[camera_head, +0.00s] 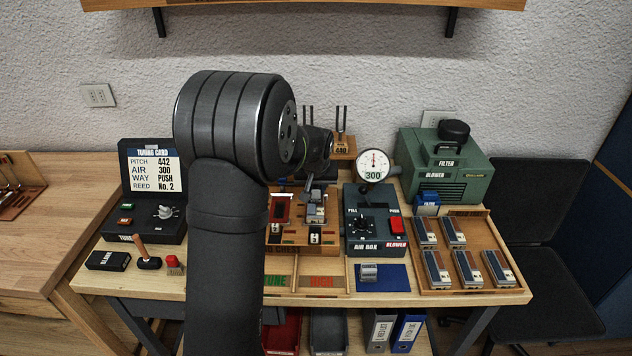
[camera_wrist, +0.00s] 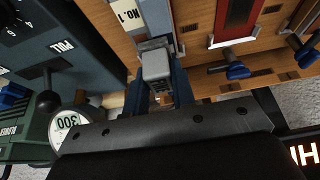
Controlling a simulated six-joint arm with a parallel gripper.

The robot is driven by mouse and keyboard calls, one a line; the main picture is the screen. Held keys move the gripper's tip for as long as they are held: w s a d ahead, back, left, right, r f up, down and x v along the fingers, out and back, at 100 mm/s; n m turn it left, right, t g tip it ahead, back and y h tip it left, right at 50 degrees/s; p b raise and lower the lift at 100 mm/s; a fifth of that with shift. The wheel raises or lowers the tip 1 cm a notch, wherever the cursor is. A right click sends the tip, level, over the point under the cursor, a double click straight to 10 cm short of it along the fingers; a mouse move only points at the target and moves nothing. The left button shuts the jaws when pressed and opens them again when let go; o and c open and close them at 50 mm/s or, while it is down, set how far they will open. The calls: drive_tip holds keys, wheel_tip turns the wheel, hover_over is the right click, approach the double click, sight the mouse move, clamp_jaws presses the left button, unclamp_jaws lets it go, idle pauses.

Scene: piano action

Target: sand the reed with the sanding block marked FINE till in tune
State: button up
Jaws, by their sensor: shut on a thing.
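My gripper (camera_wrist: 158,88) is shut on a small grey block (camera_wrist: 154,62) beside a label reading No.1 in the wrist view. A flat light-grey strip (camera_wrist: 156,15) runs from the block along the wooden bench. In the head view, the arm hides most of the gripper, near the wooden reed bench (camera_head: 283,232). A grey-topped piece (camera_head: 317,208) shows in the bench there. A red-faced slot piece (camera_wrist: 236,18) lies beside it in the wrist view. I cannot read FINE on any block. A small blue block (camera_head: 428,202) stands by the blower; its label is too small to read.
The gauge (camera_head: 373,166) reads 300. The air box (camera_head: 374,225) stands right of the bench. A tray (camera_head: 440,285) holds several blocks. A grey piece (camera_head: 369,271) sits on a blue mat.

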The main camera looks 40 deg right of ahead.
drive_tip(key=shift+w+a+f, duration=0.2)
drive_tip(key=shift+w+a, duration=0.25)
drive_tip(key=shift+w+a+f, duration=0.2)
drive_tip(key=shift+w+a, duration=0.2)
drive_tip(key=shift+s+d, duration=0.85)
drive_tip(key=shift+r, duration=4.05)
